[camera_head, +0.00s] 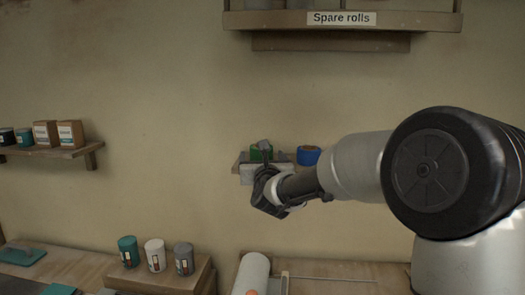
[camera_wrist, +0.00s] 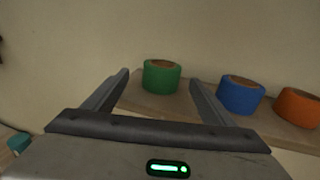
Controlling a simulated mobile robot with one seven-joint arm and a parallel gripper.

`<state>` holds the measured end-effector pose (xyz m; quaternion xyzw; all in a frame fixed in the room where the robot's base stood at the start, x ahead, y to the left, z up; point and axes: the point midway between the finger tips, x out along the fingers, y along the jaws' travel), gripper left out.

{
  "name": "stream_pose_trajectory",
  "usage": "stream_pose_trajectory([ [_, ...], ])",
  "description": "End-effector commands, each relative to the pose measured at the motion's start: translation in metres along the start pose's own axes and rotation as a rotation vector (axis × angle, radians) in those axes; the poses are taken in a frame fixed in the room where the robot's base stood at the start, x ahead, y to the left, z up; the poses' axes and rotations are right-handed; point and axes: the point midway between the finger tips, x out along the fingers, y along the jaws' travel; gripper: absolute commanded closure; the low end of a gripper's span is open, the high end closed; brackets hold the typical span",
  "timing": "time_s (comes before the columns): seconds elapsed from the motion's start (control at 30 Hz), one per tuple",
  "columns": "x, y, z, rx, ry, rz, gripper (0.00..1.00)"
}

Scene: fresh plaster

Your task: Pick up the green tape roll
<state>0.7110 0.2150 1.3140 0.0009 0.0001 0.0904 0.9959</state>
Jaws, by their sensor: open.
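The green tape roll (camera_wrist: 161,79) lies flat on a small wooden wall shelf, between the tips of my open gripper in the wrist view and just beyond them. In the head view the green roll (camera_head: 261,152) shows partly behind my gripper (camera_head: 262,165). My gripper (camera_wrist: 158,84) is open with nothing held between its fingers. I cannot tell the exact gap between the fingertips and the roll.
A blue roll (camera_wrist: 240,95) stands right of the green one, close to my right finger, with an orange roll (camera_wrist: 297,106) farther right. The shelf (camera_wrist: 200,120) is against a plaster wall. A "Spare rolls" shelf (camera_head: 435,21) hangs above. Cans (camera_head: 155,256) stand on the bench below.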

Motion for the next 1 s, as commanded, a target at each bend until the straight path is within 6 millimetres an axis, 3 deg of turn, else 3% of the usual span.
stream_pose_trajectory([
  [0.1,0.016,0.001,0.001,0.0,0.0,0.001,0.22],
  [0.33,0.032,0.0,0.003,-0.001,0.001,0.001,0.22],
  [0.6,0.07,-0.003,0.007,0.0,0.001,0.001,0.22],
  [0.9,0.075,-0.004,0.006,-0.002,-0.001,0.001,0.22],
  [1.0,0.075,-0.004,0.006,-0.002,0.0,0.001,0.38],
])
